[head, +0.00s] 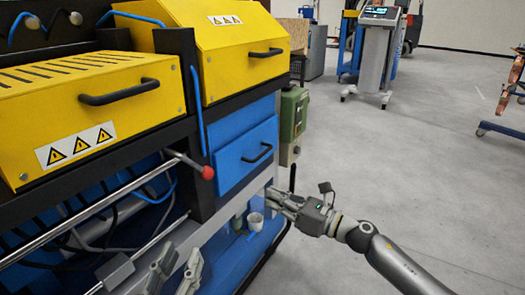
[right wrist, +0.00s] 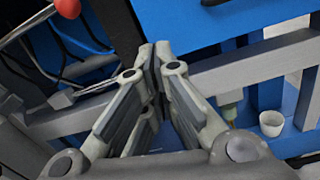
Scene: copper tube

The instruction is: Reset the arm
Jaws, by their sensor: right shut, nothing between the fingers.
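My right gripper (head: 280,200) reaches in from the lower right, in front of the blue lower panel of the machine. In the right wrist view its fingertips (right wrist: 153,55) meet, with nothing between them. My left gripper (head: 177,268) shows at the bottom of the head view, in front of the machine's lower rails. Its two grey fingers stand apart with an empty gap between them. The rest of the left arm is out of view.
The machine has yellow covers (head: 230,45), a blue drawer (head: 245,155) and a red-knobbed lever (head: 207,172). A small white cup (head: 255,221) sits low beside my right gripper. Grey floor (head: 420,170) is open to the right. A blue cart (head: 500,130) stands at the far right.

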